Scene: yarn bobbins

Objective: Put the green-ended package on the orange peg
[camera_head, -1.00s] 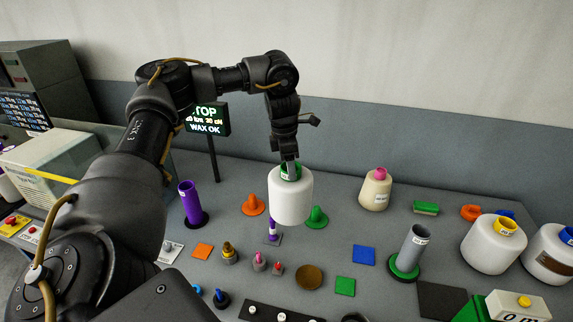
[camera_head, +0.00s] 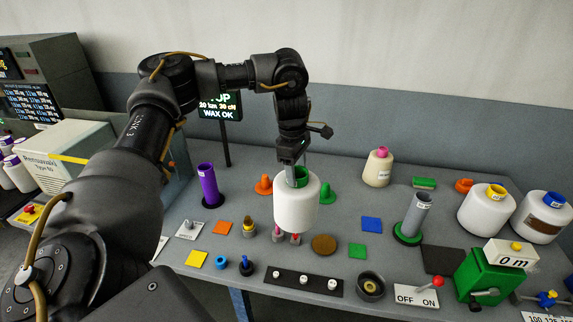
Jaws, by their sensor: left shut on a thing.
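A white yarn package with a green end (camera_head: 296,208) hangs upright above the middle of the grey table. My left gripper (camera_head: 294,178) is shut on it at the green top, with a finger inside the tube. A green peg (camera_head: 327,194) stands just right of the package. The package hides part of the table and small items below it. My right gripper is not in view.
A purple tube (camera_head: 208,185) stands at left and a grey tube on a green base (camera_head: 412,218) at right. Other packages (camera_head: 486,209) stand far right. A cream cone (camera_head: 377,168) is at the back. Small pegs, coloured squares and a black strip (camera_head: 304,281) fill the front.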

